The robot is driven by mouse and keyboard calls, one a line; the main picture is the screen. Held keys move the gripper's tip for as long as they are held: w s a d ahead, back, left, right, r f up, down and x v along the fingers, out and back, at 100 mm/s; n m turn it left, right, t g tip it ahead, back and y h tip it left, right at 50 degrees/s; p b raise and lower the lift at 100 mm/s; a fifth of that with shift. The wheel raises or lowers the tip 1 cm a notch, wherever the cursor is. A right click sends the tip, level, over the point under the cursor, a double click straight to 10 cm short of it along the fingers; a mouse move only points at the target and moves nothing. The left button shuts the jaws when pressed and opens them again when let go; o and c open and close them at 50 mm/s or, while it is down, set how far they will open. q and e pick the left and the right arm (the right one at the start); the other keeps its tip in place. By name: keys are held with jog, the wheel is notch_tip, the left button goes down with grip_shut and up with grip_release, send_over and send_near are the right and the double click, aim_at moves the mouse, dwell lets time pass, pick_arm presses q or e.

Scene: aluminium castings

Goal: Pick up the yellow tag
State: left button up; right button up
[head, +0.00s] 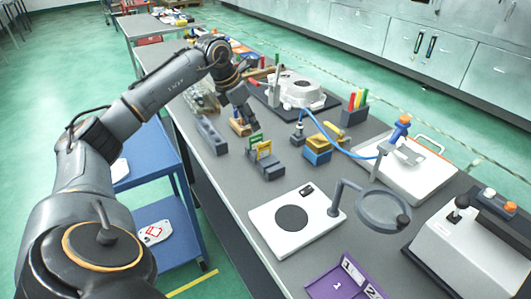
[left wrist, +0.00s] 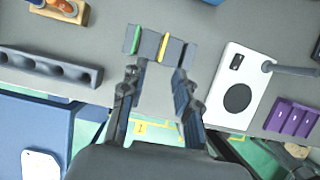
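The yellow tag (head: 264,150) stands upright in a dark grey slotted holder (head: 266,170) on the grey bench, beside a green tag (head: 255,140). In the left wrist view the yellow tag (left wrist: 163,47) appears as a thin strip near the middle of the holder (left wrist: 149,44), with the green tag (left wrist: 135,39) at its left end. My left gripper (left wrist: 160,70) is open and empty. Its fingertips appear just below the holder in that view, the yellow tag lying between their lines. In the head view the left gripper (head: 246,122) hangs behind the holder. My right gripper is not in view.
A grey block with holes (head: 211,135) stands left of the holder. A blue-and-yellow box (head: 317,151) is to the right, a white scale (head: 297,217) in front. A purple tray (head: 337,279) lies nearer. A blue cart (head: 150,155) stands beside the bench.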

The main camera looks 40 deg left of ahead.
aim_at(264, 145)
pick_arm(q)
jog(key=x, duration=0.6)
jog(key=shift+w+r+p, duration=0.1)
jog(key=shift+p, duration=0.2)
jog(key=x, duration=0.1)
jog(key=p+x, duration=0.1)
jog(key=x, duration=0.2)
jog(key=shift+d+f, duration=0.35)
jog(key=shift+w+f, duration=0.15)
jog(key=shift+f, duration=0.3)
grip_shut()
